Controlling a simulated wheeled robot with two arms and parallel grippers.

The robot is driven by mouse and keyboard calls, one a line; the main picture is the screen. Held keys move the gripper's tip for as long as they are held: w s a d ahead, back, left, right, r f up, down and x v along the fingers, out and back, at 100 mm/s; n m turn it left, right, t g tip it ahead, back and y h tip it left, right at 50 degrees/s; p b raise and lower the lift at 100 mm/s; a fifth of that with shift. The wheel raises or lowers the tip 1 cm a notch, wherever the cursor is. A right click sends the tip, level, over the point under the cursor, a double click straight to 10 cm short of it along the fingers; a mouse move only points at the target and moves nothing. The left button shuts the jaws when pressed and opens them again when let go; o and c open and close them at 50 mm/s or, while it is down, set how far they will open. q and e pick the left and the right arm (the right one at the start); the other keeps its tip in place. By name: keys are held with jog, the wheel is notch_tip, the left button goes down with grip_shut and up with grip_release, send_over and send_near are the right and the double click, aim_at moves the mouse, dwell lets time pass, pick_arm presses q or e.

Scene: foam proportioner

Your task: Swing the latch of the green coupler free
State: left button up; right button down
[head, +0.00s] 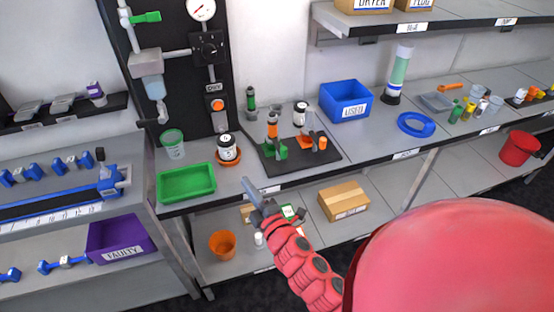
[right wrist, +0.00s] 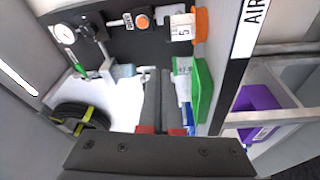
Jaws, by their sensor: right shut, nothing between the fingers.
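On the black mat (head: 326,163) stands a green fixture (head: 272,151) with an orange-topped upright part (head: 272,126). It may be the green coupler; its latch is too small to make out. An orange fixture (head: 303,144) with a grey upright part stands to its right. My right gripper (head: 248,185) is shut and empty, in front of the bench edge, left of and nearer than the mat. In the right wrist view its fingers (right wrist: 160,98) lie together with nothing between them. My left gripper is not in view.
A green tray (head: 186,184) and a labelled jar on an orange dish (head: 228,158) stand left of the mat. A blue bin (head: 346,101) stands behind. A black panel with a gauge (head: 201,9) and green lever (head: 146,17) rises at the back. A cardboard box (head: 344,201) is on the shelf below.

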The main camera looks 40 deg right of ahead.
aim_at(279, 145)
jog(key=s+d+g+h, duration=0.2)
jog(key=d+h, duration=0.2)
jog(key=d, duration=0.2)
jog(key=shift+d+m+h, duration=0.2)
jog(key=shift+m+h, duration=0.1)
jog(key=shift+h, duration=0.1)
jog(key=shift+w, duration=0.1)
jog(key=p+x, duration=0.1)
jog(key=x, duration=0.8)
jog(key=shift+w+d+p, duration=0.1)
jog(key=shift+w+p, duration=0.05)
jog(key=shift+p, duration=0.2)
jog(key=shift+s+d+p, duration=0.3)
jog(key=shift+d+p, duration=0.1)
jog(key=shift+d, duration=0.2)
jog(key=shift+s+d+p, duration=0.3)
jog(key=shift+d+p, duration=0.1)
jog(key=shift+d, duration=0.25)
jog(key=shift+s+d, duration=0.35)
jog(key=shift+s+d+n+t+y+p, duration=0.3)
jog(key=shift+n+y+p, duration=0.3)
jog(key=shift+y, duration=0.4)
